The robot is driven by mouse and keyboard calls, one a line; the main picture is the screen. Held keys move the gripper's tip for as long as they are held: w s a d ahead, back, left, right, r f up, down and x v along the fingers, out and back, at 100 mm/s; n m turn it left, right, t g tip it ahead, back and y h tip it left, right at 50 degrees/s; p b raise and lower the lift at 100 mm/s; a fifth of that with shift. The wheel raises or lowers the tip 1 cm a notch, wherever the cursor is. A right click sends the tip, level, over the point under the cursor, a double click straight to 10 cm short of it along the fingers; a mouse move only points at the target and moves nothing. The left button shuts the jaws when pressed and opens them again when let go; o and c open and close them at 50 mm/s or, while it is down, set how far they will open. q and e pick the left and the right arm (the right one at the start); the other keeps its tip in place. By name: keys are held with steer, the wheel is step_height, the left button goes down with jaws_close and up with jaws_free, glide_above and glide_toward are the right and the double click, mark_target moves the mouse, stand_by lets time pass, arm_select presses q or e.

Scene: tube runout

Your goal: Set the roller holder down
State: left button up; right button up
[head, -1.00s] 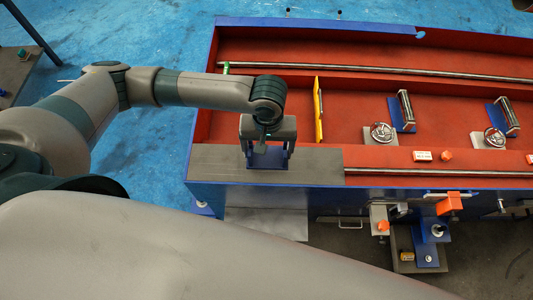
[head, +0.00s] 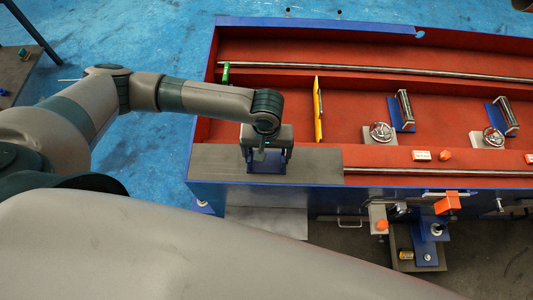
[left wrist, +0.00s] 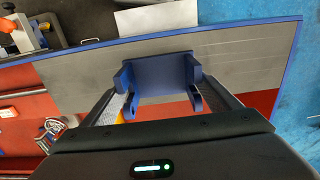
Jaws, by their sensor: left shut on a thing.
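The roller holder (head: 266,166) is a dark blue bracket with upright side plates. It is at the grey plate (head: 318,163) on the near left corner of the red and blue machine. My left gripper (head: 266,152) points down from above and is shut on the holder. In the left wrist view the holder (left wrist: 160,78) sits between the two fingers, upright over the grey surface. I cannot tell whether its base touches the plate. My right gripper is not in view.
A yellow upright plate (head: 319,108) stands right of the gripper in the red trough. Two blue roller brackets (head: 402,111) (head: 505,116) and handwheels stand further right. A long steel rod (head: 400,73) runs along the back. The grey plate is bare on both sides of the holder.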

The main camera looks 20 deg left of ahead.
mark_target(267, 162)
arm_select(q)
steer(key=o, duration=1.6)
steer(key=shift+f, duration=0.1)
steer(key=shift+o, duration=0.2)
step_height(267, 162, up, 12)
steer(key=shift+b, duration=0.35)
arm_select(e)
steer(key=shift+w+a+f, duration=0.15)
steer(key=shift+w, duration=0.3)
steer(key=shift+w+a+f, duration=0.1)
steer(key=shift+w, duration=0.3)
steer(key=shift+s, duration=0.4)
